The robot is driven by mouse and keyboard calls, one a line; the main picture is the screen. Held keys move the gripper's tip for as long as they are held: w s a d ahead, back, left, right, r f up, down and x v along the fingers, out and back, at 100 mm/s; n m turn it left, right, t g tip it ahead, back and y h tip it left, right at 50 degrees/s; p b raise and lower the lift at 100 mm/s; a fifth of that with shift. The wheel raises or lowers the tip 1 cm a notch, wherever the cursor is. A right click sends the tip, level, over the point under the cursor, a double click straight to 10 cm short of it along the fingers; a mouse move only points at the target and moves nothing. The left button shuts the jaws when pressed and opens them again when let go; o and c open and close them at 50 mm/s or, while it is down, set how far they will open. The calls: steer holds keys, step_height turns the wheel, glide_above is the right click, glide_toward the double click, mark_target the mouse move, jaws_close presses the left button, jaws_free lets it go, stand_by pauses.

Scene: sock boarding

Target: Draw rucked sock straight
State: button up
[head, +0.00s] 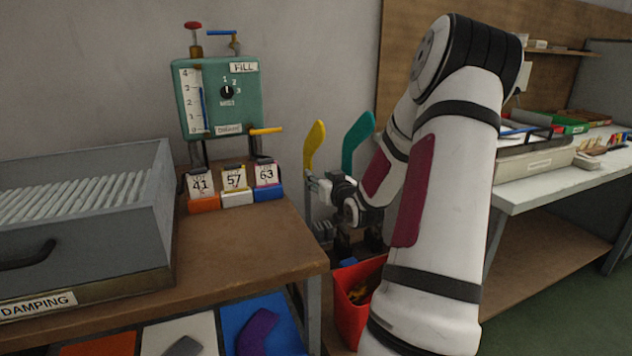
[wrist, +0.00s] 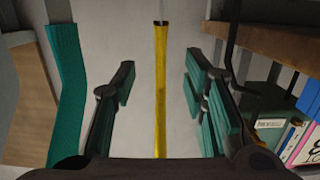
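A yellow sock (head: 314,146) stands upright on a board behind the table's right end. In the wrist view the yellow sock (wrist: 161,95) is seen edge-on as a narrow strip with a dark end. A teal sock (head: 357,140) stands to its right in the head view and at the left edge of the wrist view (wrist: 66,90). My gripper (head: 318,186) is open, its fingers on either side of the yellow sock (wrist: 160,100) with gaps on both sides. I cannot tell any rucks. The lower ends of the socks are hidden by my gripper and arm.
A green fill box (head: 221,97) stands at the back of the brown table (head: 245,240), with numbered cards (head: 233,178) below it. A grey damping bin (head: 90,235) is at left. A red bin (head: 350,300) sits below my arm. A white bench (head: 545,185) is at right.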

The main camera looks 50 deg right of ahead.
steer(key=x, duration=0.8)
steer(key=shift+w+b, duration=0.3)
steer(key=shift+b, duration=0.05)
steer(key=shift+d, duration=0.1)
jaws_close()
stand_by(0.3)
steer(key=shift+f, duration=0.1)
steer(key=shift+f, duration=0.1)
stand_by(0.8)
jaws_free()
